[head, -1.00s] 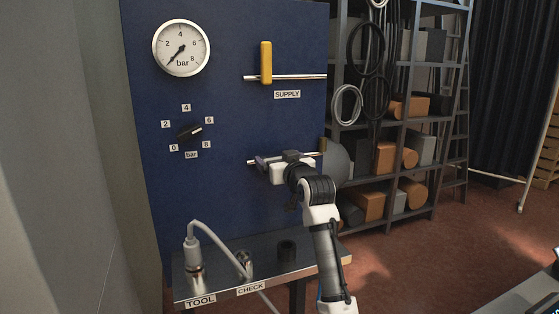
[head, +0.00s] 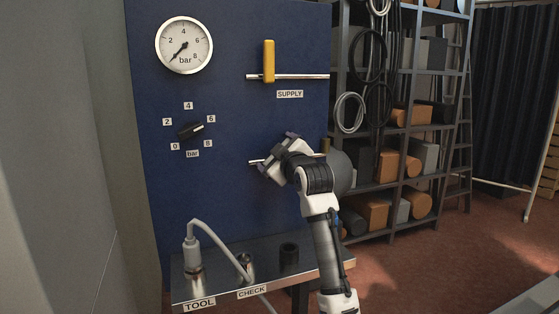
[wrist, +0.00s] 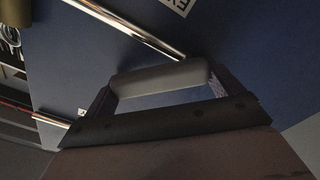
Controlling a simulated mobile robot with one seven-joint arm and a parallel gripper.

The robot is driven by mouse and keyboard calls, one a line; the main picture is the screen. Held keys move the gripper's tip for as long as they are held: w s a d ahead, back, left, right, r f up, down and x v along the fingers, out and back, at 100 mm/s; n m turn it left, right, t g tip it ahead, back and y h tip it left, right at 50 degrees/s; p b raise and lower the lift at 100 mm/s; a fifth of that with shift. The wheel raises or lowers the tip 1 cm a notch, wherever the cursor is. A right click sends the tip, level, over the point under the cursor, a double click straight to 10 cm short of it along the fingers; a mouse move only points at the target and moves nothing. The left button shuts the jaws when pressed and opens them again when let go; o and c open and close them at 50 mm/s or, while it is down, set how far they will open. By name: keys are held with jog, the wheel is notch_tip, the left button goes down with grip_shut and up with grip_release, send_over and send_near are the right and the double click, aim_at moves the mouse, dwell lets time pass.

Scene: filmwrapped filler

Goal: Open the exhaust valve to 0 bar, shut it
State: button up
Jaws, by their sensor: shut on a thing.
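My gripper (head: 290,140) is at the lower pipe (head: 256,162) on the blue panel, tilted against it. In the wrist view, my gripper (wrist: 163,92) is shut on a pale grey valve handle (wrist: 160,80), which lies across between its fingers. In the head view my gripper hides this handle. A pipe (wrist: 130,28) runs diagonally to the handle, beside a partly cut-off label (wrist: 178,4). The pressure gauge (head: 184,45) has its needle pointing lower left, near the zero end.
The yellow supply valve handle (head: 269,61) stands upright on the upper pipe (head: 310,76). Below is a metal bench (head: 218,286) with a hose (head: 215,240). Shelving (head: 395,180) stands right of the panel.

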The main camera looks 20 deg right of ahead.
jog(key=n, duration=0.2)
jog(key=a+n+b, duration=0.1)
jog(key=n, duration=0.1)
jog(key=shift+a+r+n, duration=0.15)
jog(key=shift+r+n, duration=0.05)
jog(key=shift+n, duration=0.1)
jog(key=shift+a+n+b, duration=0.3)
jog(key=shift+a+n, duration=0.1)
jog(key=shift+n, duration=0.8)
jog(key=shift+a+n+b, duration=0.25)
jog(key=shift+a+n, duration=0.1)
jog(key=shift+n, duration=0.85)
jog(key=o, duration=1.1)
jog(key=shift+r, duration=0.1)
jog(key=shift+s, duration=0.15)
jog(key=s+b, duration=0.1)
jog(key=s, duration=0.6)
jog(key=s+b, duration=0.2)
jog(key=s, duration=0.4)
jog(key=shift+s+d+b, duration=0.2)
jog(key=shift+s+b, duration=0.1)
jog(key=shift+s, duration=0.05)
